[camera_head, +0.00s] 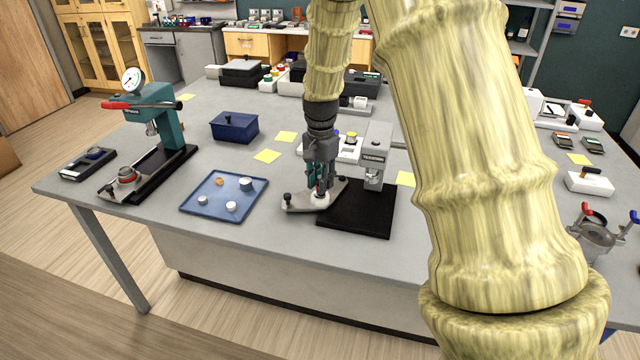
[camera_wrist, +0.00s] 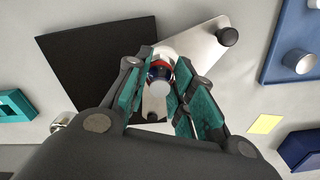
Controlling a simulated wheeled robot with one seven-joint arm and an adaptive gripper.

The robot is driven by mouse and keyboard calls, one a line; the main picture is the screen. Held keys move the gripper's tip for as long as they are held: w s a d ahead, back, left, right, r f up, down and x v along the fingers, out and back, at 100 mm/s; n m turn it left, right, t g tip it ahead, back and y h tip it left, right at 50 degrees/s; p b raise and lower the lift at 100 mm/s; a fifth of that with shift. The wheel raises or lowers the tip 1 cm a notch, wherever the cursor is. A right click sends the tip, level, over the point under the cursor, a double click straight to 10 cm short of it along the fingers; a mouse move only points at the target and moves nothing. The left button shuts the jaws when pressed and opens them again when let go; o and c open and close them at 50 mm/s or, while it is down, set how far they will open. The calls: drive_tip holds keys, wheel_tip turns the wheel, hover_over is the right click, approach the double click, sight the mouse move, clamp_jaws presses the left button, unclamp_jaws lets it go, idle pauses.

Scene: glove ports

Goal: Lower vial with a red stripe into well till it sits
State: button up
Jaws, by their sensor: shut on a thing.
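The vial with a red stripe (camera_wrist: 160,66) shows in the wrist view between the teal finger pads of my gripper (camera_wrist: 159,84), with its pale round top toward the camera. My gripper (camera_head: 320,184) is shut on it and points straight down in the head view. The vial is over the pale swing-out plate (camera_head: 298,203), which also shows in the wrist view (camera_wrist: 204,50). A white ring (camera_wrist: 168,48) on the plate shows just behind the vial. The well's opening is hidden by the vial and fingers, so I cannot tell how deep the vial is.
The plate's black base (camera_head: 352,220) and grey press head (camera_head: 374,158) stand just right of my gripper. A blue tray (camera_head: 206,208) with small white pieces lies to the left. A dark blue box (camera_head: 235,127) and a teal press (camera_head: 166,128) stand farther left.

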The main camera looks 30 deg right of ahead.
drive_tip(key=shift+w+d, duration=0.4)
drive_tip(key=shift+w, duration=0.15)
drive_tip(key=shift+f+p, duration=0.85)
drive_tip(key=shift+f, duration=0.95)
drive_tip(key=o, duration=0.9)
drive_tip(key=shift+f, duration=0.1)
wheel_tip(320, 180, up, 12)
drive_tip(key=shift+r+b, duration=0.15)
drive_tip(key=shift+b, duration=1.05)
